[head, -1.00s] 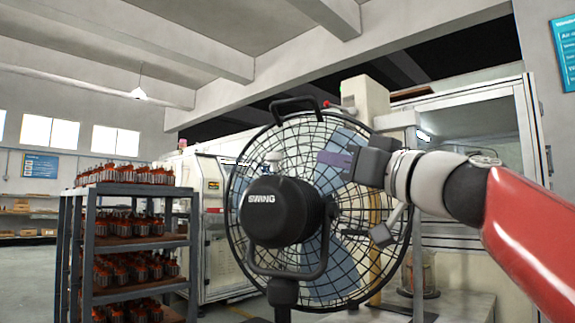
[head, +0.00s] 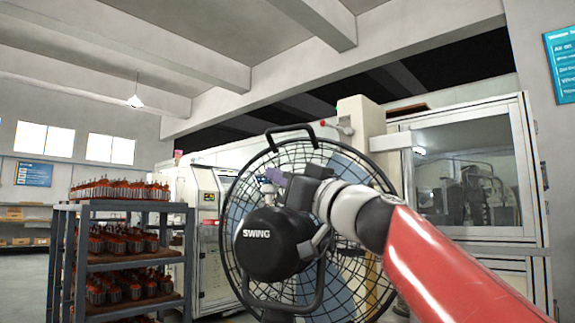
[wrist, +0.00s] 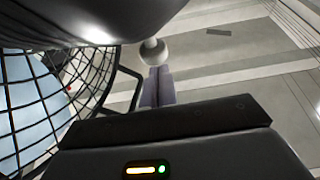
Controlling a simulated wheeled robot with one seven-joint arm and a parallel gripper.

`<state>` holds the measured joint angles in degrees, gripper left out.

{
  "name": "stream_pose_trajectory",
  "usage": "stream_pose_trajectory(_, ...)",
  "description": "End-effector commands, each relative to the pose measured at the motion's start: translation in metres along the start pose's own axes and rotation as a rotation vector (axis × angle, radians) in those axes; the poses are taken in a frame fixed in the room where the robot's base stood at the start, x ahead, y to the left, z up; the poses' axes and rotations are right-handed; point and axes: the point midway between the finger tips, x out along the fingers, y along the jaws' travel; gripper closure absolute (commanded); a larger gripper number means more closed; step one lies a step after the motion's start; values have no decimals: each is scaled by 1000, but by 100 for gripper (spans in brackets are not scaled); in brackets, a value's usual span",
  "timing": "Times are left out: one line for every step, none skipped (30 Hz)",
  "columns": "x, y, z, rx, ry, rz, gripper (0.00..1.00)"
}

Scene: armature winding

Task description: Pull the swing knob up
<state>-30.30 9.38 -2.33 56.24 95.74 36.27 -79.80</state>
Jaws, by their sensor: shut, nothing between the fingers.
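The black fan motor housing (head: 268,245) with the word SWING stands in front of the round wire fan cage. A small pale swing knob (head: 268,190) sticks up from its top. In the wrist view the knob (wrist: 153,50) is a rounded grey end beside the dark housing (wrist: 95,22). My gripper (head: 274,176) is at the knob's upper right in the head view. In the wrist view its two purple-grey fingers (wrist: 158,84) are together with nothing between them, their tips close to the knob. I cannot tell whether they touch it.
The fan's wire cage (wrist: 85,75) is close on the left in the wrist view. A shelf rack (head: 122,205) with several red-topped parts stands at the left. White machine cabinets (head: 460,180) stand behind. Open air lies above the fan.

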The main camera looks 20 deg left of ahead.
Motion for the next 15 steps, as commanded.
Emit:
stream_pose_trajectory(-2,0,4,2,0,0,100)
stream_pose_trajectory(-2,0,5,2,0,0,100)
stream_pose_trajectory(-3,0,6,1,0,0,100)
stream_pose_trajectory(-3,0,7,0,0,0,100)
stream_pose_trajectory(-3,0,7,-1,0,0,100)
stream_pose_trajectory(-3,0,7,-1,1,0,100)
stream_pose_trajectory(-3,0,7,-1,1,0,100)
stream_pose_trajectory(-3,0,7,-1,1,0,100)
stream_pose_trajectory(-3,0,6,-1,1,0,100)
stream_pose_trajectory(-3,0,6,-1,1,0,100)
stream_pose_trajectory(-3,0,6,-1,1,0,100)
stream_pose_trajectory(-3,0,6,0,1,0,100)
stream_pose_trajectory(-3,0,6,0,1,0,100)
stream_pose_trajectory(-3,0,7,0,1,0,100)
stream_pose_trajectory(-3,0,8,0,1,0,100)
